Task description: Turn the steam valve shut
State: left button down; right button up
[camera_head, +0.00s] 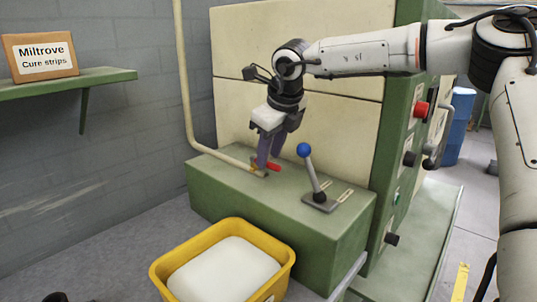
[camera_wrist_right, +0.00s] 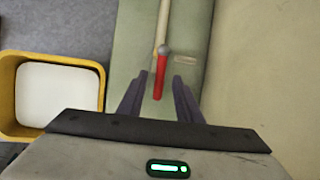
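The steam valve's red handle (camera_head: 274,167) lies low over the top of the green box, at the end of the cream pipe (camera_head: 225,157). In the right wrist view the red handle (camera_wrist_right: 160,78) points from the grey valve body (camera_wrist_right: 165,49) back towards me, roughly in line with the pipe. My right gripper (camera_head: 264,165) points down at the valve and partly hides it. In the wrist view its two fingers (camera_wrist_right: 158,103) are apart, one on each side of the handle, with visible gaps, so it is open and empty. My left gripper is not in view.
A lever with a blue knob (camera_head: 304,150) stands just right of the valve on the green box (camera_head: 240,205). A yellow tub (camera_head: 165,268) with white contents stands in front. A shelf (camera_head: 100,78) with a "Miltrove" box (camera_head: 42,57) is at left. A tall green-edged cabinet (camera_head: 330,110) stands behind.

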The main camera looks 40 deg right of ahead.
jog(key=shift+w+d+f, duration=0.1)
jog(key=shift+w+f, duration=0.25)
jog(key=shift+f, duration=0.25)
grip_shut()
